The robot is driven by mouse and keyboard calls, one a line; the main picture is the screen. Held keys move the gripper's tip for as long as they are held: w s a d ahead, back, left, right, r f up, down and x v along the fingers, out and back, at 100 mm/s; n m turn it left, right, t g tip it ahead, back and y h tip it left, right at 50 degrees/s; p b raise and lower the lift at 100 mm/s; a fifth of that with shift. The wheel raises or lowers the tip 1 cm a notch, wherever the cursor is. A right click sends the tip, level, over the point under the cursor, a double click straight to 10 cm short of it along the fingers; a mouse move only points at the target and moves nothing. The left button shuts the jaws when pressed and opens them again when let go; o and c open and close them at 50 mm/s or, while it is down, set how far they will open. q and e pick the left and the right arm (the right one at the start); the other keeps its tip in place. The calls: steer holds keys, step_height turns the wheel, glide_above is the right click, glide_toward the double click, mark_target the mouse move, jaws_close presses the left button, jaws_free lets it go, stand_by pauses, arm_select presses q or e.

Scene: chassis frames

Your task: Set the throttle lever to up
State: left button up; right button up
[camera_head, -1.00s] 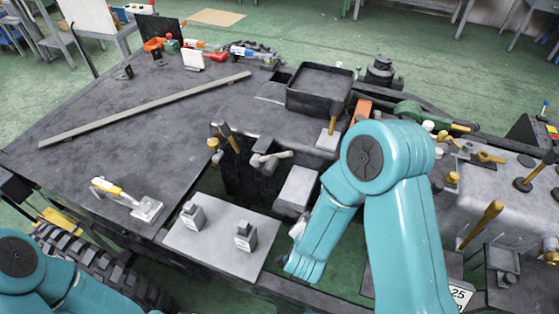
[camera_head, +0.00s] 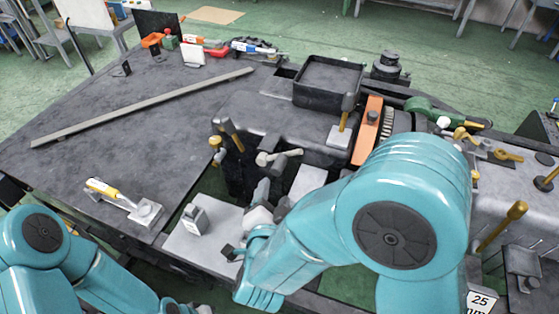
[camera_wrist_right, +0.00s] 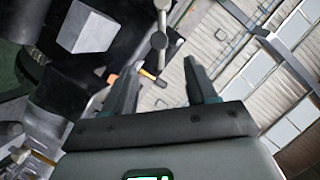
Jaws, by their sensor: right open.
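Several levers stand on the machine, and I cannot tell by label which is the throttle lever. A ball-jointed grey lever (camera_wrist_right: 159,40) shows in the right wrist view, beyond and between my fingertips. My right gripper (camera_head: 270,192) is just below the central lever in the head view; it also shows in the right wrist view (camera_wrist_right: 157,72), open, with nothing between the fingers. My left arm is at the lower left; its gripper is barely visible at the bottom edge.
A yellow-handled lever (camera_head: 232,135) stands behind the opening, and another (camera_head: 347,115) stands to the right. A grey box switch (camera_head: 194,219) is on the light panel (camera_head: 185,250). A black tray (camera_head: 328,85) is behind.

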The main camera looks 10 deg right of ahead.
mark_target(279, 162)
steer(key=p+x, duration=0.2)
steer(key=x, duration=1.2)
steer(key=shift+s+a, duration=0.1)
steer(key=shift+r, duration=0.1)
jaws_close()
